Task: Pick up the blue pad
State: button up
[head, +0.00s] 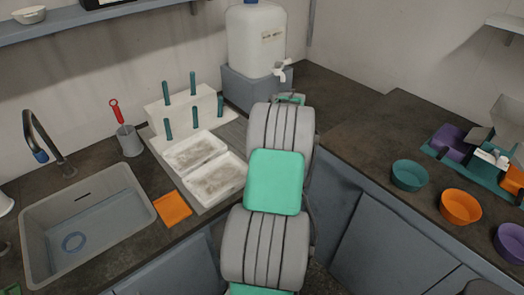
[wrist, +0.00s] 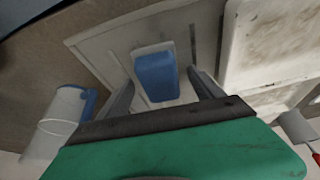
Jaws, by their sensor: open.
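The blue pad (wrist: 156,77), a blue block with a paler edge at one end, shows in the middle of the wrist view, on a pale flat surface. My gripper (wrist: 163,88) is open, with one grey finger on each side of the pad in the picture. I cannot tell how far above the pad the fingers are, and no contact shows. In the head view my arm stands in front of the counter, and neither the pad nor the fingers can be made out there.
Two dirty white trays (head: 217,178) and a white rack with teal pegs (head: 181,107) stand left of my arm. A sink (head: 88,222) and an orange cloth (head: 173,208) are further left. A white water tank (head: 256,42) stands behind; bowls (head: 409,175) are at right.

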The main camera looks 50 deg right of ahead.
jog(key=shift+c, duration=0.4)
jog(key=c, duration=1.4)
jog(key=r, duration=0.2)
jog(key=r+b, duration=0.1)
jog(key=r, duration=0.1)
jog(key=shift+a, duration=0.3)
jog(key=s+a+r, duration=0.1)
jog(key=a+r, duration=0.2)
jog(key=a, duration=0.1)
jog(key=a+r+b, duration=0.1)
jog(key=a+r, duration=0.2)
jog(key=a, duration=0.1)
jog(key=s+a+r, duration=0.1)
jog(key=a+r, duration=0.2)
jog(key=a, duration=0.2)
jog(key=shift+s+a+b, duration=0.1)
jog(key=shift+s+b, duration=0.2)
jog(key=shift+b, duration=0.05)
